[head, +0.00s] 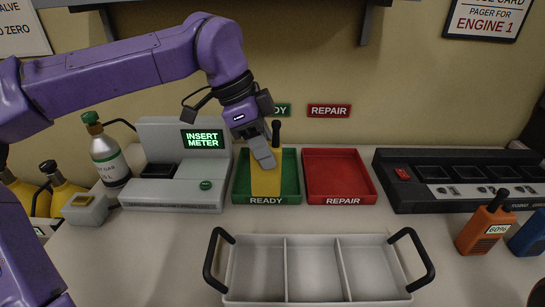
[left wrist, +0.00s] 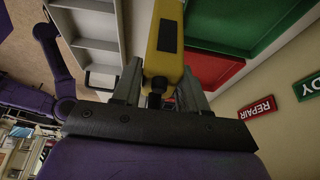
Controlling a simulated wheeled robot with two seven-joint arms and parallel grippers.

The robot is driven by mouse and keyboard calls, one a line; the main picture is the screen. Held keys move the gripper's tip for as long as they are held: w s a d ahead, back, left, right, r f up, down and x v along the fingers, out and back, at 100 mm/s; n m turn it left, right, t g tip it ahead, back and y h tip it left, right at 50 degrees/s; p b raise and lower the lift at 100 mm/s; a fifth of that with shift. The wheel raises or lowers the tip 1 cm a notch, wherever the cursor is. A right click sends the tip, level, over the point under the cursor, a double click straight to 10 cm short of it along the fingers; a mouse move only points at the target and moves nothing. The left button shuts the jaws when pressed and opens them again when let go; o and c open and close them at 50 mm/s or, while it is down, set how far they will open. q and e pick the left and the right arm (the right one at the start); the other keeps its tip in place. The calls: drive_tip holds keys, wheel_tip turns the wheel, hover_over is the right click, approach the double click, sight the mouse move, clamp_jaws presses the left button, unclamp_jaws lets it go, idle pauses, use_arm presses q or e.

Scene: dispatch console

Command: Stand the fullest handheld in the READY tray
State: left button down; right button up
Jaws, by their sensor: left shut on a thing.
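My left gripper (head: 265,150) is shut on a yellow handheld (head: 265,182), gripping it near its black antenna end. The handheld is upright over the green READY tray (head: 290,180); I cannot tell whether its base touches the tray floor. In the left wrist view the yellow handheld (left wrist: 165,62) sits between the fingers, with a dark panel on its face. An orange handheld (head: 478,236) reading 60% and a partly cut-off blue handheld (head: 528,238) stand at the right. No charge reading shows on the yellow one. My right gripper is not in view.
A red REPAIR tray (head: 338,153) adjoins the READY tray. A meter (head: 174,197) showing INSERT METER stands left, near a gas bottle (head: 106,160). A black charger bank (head: 450,203) is right. An empty three-compartment white carrier (head: 315,239) with black handles is in front.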

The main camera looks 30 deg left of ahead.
use_arm(q)
drive_tip(key=w+a+p, duration=0.4)
drive_tip(key=w, duration=0.4)
drive_tip(key=w+a+p, duration=0.4)
drive_tip(key=w+p, duration=0.1)
drive_tip(key=w, duration=0.3)
wheel_tip(320, 180, down, 7)
drive_tip(key=p, duration=0.1)
drive_tip(key=shift+w, duration=0.25)
drive_tip(key=c, duration=0.6)
unclamp_jaws()
drive_tip(key=b+v, duration=0.1)
drive_tip(key=v, duration=0.7)
drive_tip(key=shift+w+d, duration=0.1)
